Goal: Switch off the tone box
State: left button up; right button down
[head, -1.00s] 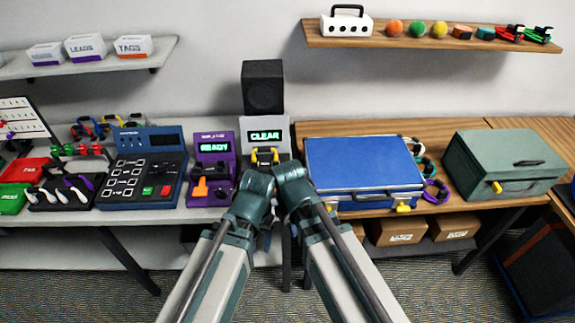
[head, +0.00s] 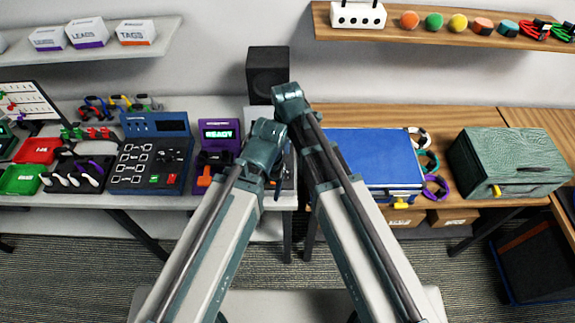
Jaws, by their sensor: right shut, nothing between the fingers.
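No readable label marks the tone box. A purple box (head: 218,140) with a green READY display and an orange lever (head: 204,180) stands on the bench, left of my arms. Beside it, a pale panel (head: 256,113) shows only in part; its display and yellow handle are hidden behind my arms. A black speaker (head: 268,72) stands behind that panel. My right gripper (head: 280,178) is small and dark between the two arms, close in front of the panel, shut and empty; whether it touches anything is unclear. My left gripper is hidden behind its own arm.
A blue keypad device (head: 150,165) stands left of the purple box. A blue case (head: 372,160) lies right of my arms, with a green toolbox (head: 512,160) further right. Shelves hang above at both sides.

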aim_at(287, 172)
jog(key=f+b, duration=0.4)
jog(key=w+f+b, duration=0.1)
jog(key=f+b, duration=0.9)
jog(key=shift+w, duration=0.35)
